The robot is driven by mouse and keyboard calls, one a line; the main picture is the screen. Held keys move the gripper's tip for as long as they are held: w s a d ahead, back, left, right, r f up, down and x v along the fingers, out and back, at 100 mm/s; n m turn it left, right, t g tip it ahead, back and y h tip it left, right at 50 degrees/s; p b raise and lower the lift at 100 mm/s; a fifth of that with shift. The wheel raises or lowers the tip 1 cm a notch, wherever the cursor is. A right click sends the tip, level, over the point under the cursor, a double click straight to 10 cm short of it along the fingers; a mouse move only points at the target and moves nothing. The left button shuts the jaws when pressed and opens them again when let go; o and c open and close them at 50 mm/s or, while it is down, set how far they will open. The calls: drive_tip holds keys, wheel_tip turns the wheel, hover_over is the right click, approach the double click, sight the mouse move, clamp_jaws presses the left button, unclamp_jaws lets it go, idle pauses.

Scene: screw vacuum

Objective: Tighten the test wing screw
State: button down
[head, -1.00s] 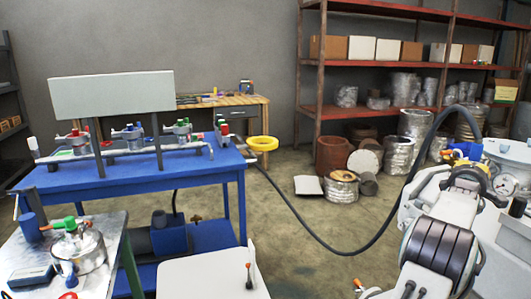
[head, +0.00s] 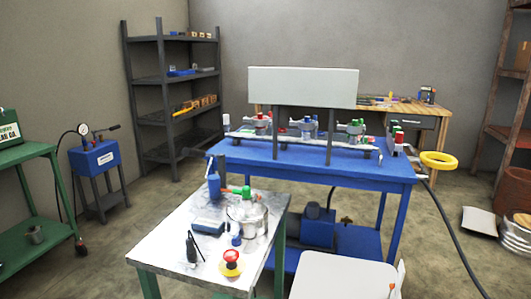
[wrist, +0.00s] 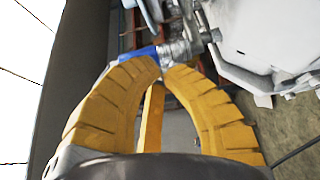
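My gripper (wrist: 163,67) shows in the wrist view with two curved yellow fingers whose tips come close together. A blue part (wrist: 138,54) and a silver round fitting (wrist: 174,52) lie right at the tips. I cannot tell whether the fingers touch or hold either of them. I cannot tell for sure which part is the test wing screw. In the head view a metal vessel (head: 250,218) with a green knob (head: 244,191) stands on the steel-topped table, with a small blue part (head: 237,240) at its front. My gripper is outside the head view.
A blue bench (head: 300,165) carries a rail of clamps with red, blue and green knobs. A yellow ring (head: 438,160) projects from its right side. A red stop button (head: 232,258) sits on the steel table (head: 165,250). A green table (head: 30,185) stands left, with open floor between.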

drive_tip(key=shift+w+d+f, duration=0.1)
drive_tip(key=shift+w+d, duration=0.05)
drive_tip(key=shift+w, duration=0.2)
idle(0.8)
drive_tip(key=shift+s+f+b, duration=0.15)
drive_tip(key=shift+f+b, duration=0.3)
drive_tip(key=shift+b, duration=1.05)
drive_tip(key=shift+f+b, duration=0.7)
drive_tip(key=shift+b, duration=0.25)
drive_tip(key=shift+s+f+b, duration=0.1)
drive_tip(key=shift+s+b, duration=0.1)
drive_tip(key=shift+b, duration=0.2)
drive_tip(key=shift+s, duration=0.1)
idle(0.4)
